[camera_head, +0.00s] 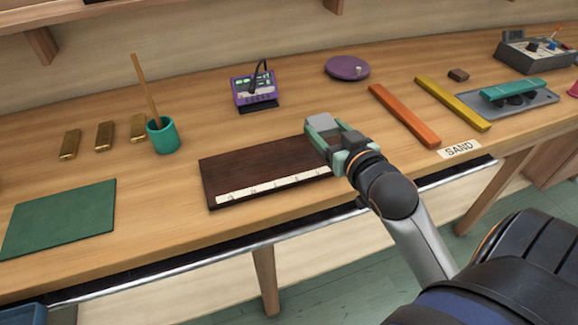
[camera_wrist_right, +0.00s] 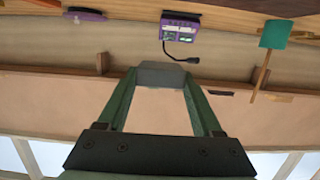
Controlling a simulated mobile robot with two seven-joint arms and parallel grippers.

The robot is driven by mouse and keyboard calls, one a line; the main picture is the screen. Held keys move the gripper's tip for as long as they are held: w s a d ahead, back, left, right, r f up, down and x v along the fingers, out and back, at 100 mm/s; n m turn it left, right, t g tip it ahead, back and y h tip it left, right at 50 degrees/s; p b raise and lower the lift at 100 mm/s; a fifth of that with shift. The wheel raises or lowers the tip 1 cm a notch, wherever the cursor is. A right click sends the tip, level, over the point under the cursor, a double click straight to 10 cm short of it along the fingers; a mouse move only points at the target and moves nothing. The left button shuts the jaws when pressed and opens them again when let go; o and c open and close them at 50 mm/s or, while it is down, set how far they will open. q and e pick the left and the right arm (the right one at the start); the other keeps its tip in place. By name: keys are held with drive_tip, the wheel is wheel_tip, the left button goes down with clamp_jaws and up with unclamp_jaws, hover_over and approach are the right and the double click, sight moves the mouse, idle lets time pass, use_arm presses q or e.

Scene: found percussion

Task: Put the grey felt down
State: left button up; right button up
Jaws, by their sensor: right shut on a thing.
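My right gripper (camera_head: 328,138) is above or at the right end of a dark brown board (camera_head: 255,165) on the bench. In the right wrist view its two green fingers are shut on a small grey block, the grey felt (camera_wrist_right: 161,74), at their tips. The board has a pale marked strip (camera_head: 270,186) along its front edge. Whether the felt touches the board cannot be told. My left gripper is not in view.
Orange (camera_head: 404,114) and yellow (camera_head: 452,103) bars lie to the right, near a SAND label (camera_head: 459,149). A purple device (camera_head: 255,90) stands behind the board. A teal cup (camera_head: 163,136) with a stick and a green mat (camera_head: 60,217) are left.

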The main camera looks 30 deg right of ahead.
drive_tip(key=shift+w+a+f, duration=0.25)
drive_tip(key=shift+w+a, duration=0.15)
drive_tip(key=shift+w, duration=0.1)
drive_tip(key=shift+w+a+f, duration=0.25)
drive_tip(key=shift+w+a, duration=0.15)
drive_tip(key=shift+w, duration=0.1)
drive_tip(key=b, duration=0.1)
hover_over(289, 164)
drive_tip(key=f, duration=0.5)
drive_tip(key=shift+s+d+f, duration=0.15)
drive_tip(key=shift+s+d, duration=0.1)
drive_tip(key=shift+s, duration=0.05)
drive_tip(key=f, duration=0.3)
drive_tip(key=shift+w+a+f+b, duration=0.2)
drive_tip(key=shift+w+a+b, duration=0.1)
drive_tip(key=shift+b, duration=0.1)
drive_tip(key=shift+f, duration=0.25)
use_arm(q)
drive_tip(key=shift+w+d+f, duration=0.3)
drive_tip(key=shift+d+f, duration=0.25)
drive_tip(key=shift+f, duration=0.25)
use_arm(e)
drive_tip(key=shift+f, duration=0.1)
drive_tip(key=o, duration=1.4)
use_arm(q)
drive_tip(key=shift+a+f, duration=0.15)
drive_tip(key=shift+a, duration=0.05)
use_arm(e)
drive_tip(key=shift+o, duration=0.2)
